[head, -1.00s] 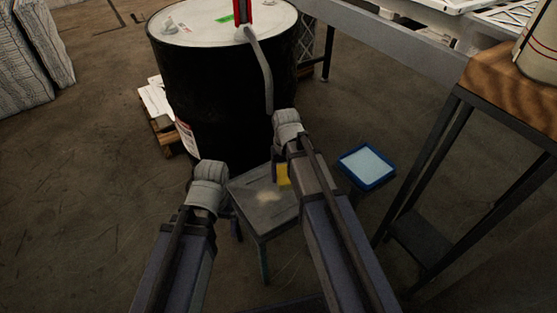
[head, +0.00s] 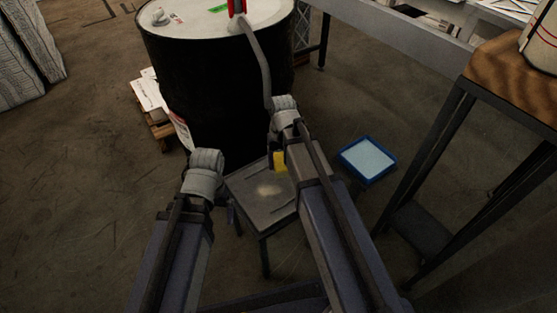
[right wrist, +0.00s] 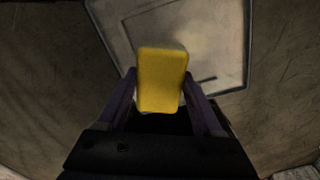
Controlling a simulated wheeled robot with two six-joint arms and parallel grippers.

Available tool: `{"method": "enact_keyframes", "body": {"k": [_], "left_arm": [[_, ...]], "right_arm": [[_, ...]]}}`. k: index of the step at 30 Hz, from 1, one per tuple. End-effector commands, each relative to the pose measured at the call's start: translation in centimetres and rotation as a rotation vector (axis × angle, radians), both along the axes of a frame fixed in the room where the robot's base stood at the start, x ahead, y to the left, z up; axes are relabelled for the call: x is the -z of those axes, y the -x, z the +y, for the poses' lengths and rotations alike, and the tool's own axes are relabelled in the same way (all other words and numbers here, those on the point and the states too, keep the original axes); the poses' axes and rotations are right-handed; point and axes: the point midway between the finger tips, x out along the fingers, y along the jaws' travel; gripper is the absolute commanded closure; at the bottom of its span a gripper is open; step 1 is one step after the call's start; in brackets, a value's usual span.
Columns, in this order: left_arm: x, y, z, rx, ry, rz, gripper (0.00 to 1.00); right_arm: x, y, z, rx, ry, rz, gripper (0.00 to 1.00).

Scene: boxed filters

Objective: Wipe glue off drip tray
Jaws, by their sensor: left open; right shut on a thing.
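The drip tray (head: 246,192) is a grey, flat, square top on legs, in front of the black drum. A pale glue smear (head: 268,190) lies near its middle. My right gripper (head: 277,150) is shut on a yellow sponge (head: 280,162) at the tray's back right part. In the right wrist view the sponge (right wrist: 162,80) sits between the two fingers, with the tray (right wrist: 118,22) beyond it. I cannot tell whether the sponge touches the tray. My left gripper (head: 232,211) is open beside the tray's left edge, mostly hidden by its wrist.
The black drum (head: 215,85) with a spout tool on its lid stands behind the tray. A blue-rimmed box with a pale top (head: 367,160) is on the floor to the right. A wood-topped stand (head: 510,75) is at far right.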

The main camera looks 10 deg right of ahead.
Motion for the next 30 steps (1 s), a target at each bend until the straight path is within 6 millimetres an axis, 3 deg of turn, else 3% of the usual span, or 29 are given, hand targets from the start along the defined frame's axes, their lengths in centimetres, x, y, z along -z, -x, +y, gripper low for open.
{"method": "enact_keyframes", "body": {"k": [14, 30], "left_arm": [[0.5, 0.0, 0.0, 0.001, 0.0, 0.0, 0.02], [5.5, 0.0, 0.0, 0.008, 0.003, -0.001, 0.02]], "right_arm": [[0.5, -0.3, 0.6, -0.011, 0.0, 0.001, 0.77], [5.5, -0.1, 0.4, -0.007, 0.0, 0.0, 0.77]]}}
